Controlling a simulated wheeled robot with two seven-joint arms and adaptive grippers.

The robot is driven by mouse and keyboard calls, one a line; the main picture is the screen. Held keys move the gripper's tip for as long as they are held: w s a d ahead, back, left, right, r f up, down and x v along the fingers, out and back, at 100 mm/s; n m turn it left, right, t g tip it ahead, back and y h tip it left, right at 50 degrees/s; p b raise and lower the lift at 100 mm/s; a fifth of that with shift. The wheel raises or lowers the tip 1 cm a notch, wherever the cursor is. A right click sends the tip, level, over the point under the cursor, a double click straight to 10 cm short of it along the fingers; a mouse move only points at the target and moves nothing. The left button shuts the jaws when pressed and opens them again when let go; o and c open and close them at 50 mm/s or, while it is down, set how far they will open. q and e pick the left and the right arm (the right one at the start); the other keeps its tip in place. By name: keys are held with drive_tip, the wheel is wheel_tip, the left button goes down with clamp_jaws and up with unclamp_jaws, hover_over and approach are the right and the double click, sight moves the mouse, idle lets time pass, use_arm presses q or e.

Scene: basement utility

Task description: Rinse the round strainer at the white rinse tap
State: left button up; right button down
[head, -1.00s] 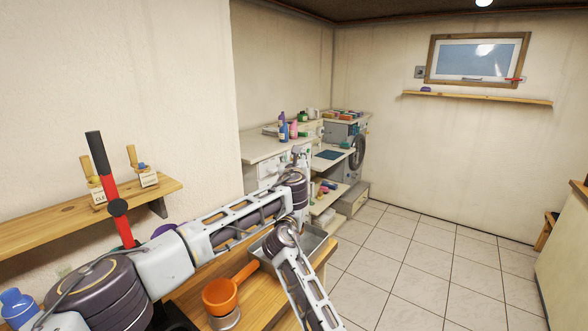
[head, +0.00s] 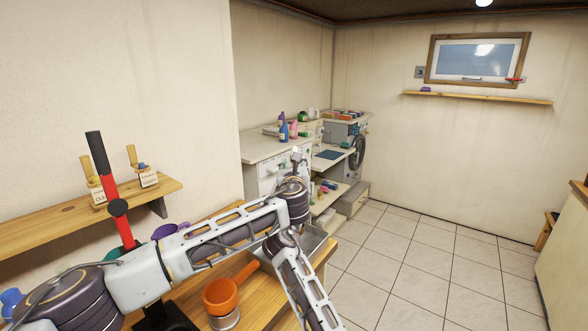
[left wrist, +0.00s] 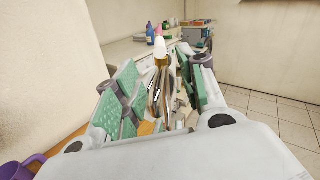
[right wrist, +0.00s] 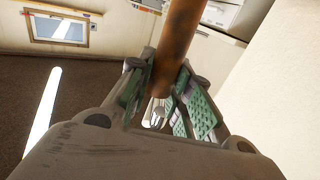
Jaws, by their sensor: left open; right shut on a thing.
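In the left wrist view a tap-like piece (left wrist: 161,48) with a white tip, gold collar and shiny metal body stands between the fingers of my left gripper (left wrist: 160,68). The gripper is open, and I cannot tell whether either finger touches the piece. In the right wrist view my right gripper (right wrist: 160,82) is shut on a round orange-brown handle (right wrist: 178,38). What the handle belongs to is out of view, and I cannot make out the round strainer's bowl. My right gripper does not show clearly in the head view.
An orange dipper (head: 220,296) sits on a metal can on the wooden bench (head: 255,300). A grey metal basin (head: 322,243) lies partly behind my arm. A wooden shelf (head: 40,222) is at left. The tiled floor (head: 430,265) is clear.

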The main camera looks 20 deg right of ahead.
use_arm(q)
drive_tip(key=shift+s+a, duration=0.2)
drive_tip(key=shift+s, duration=0.2)
drive_tip(key=shift+c, duration=0.2)
